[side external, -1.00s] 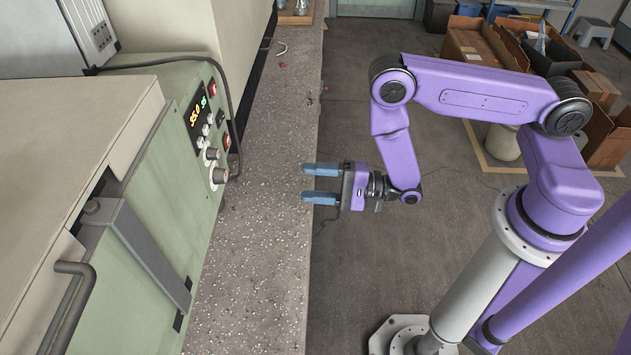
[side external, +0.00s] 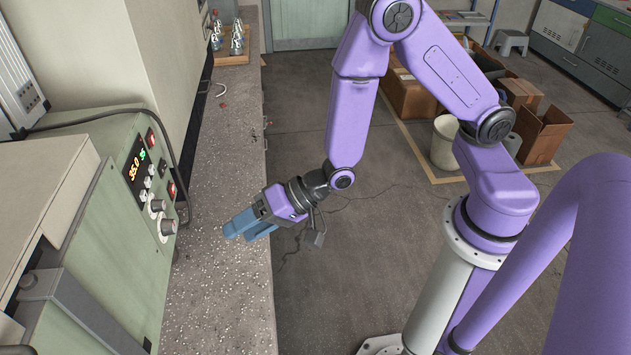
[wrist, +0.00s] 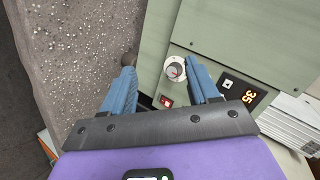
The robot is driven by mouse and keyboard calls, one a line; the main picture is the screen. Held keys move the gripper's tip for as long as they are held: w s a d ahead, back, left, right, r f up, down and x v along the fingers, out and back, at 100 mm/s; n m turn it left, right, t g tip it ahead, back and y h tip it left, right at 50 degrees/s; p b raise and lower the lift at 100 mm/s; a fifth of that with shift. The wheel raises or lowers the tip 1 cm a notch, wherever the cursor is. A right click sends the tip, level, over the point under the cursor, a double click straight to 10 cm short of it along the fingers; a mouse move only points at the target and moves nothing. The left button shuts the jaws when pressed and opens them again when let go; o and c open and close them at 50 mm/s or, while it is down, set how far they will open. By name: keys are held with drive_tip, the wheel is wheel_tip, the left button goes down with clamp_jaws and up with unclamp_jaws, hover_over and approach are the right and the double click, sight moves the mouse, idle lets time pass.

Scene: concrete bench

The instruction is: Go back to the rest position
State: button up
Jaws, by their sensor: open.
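My gripper (side external: 243,226) is open with blue fingers, over the right part of the concrete bench (side external: 218,285) in the side view. It points left and somewhat down, toward the green control panel (side external: 140,205). Nothing shows between its fingers. In the wrist view my gripper (wrist: 163,88) also shows open, its two blue fingers apart. Beyond them are a grey knob (wrist: 175,68), a red switch (wrist: 166,101) and a lit display (wrist: 249,96) on the panel. I cannot tell the exact gap to the panel.
A wooden tray (side external: 231,60) with small metal items stands at the bench's far end. A cable (side external: 100,114) hangs along the green cabinet. Cardboard boxes (side external: 540,135) and a white bin (side external: 444,142) stand on the floor behind my arm. The bench's middle is mostly bare.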

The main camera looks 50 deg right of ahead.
drive_tip(key=s+d+r+n+g+h, duration=0.3)
drive_tip(key=s+d+r+n, duration=0.3)
drive_tip(key=s+d+n, duration=0.2)
drive_tip(key=s+d+r+n+g+h, duration=0.4)
drive_tip(key=s+d+n, duration=0.4)
drive_tip(key=s+d, duration=0.2)
wheel_tip(320, 180, up, 3)
drive_tip(key=shift+s+d+f+h, duration=0.15)
drive_tip(key=shift+s+h, duration=0.75)
drive_tip(key=shift+s, duration=0.05)
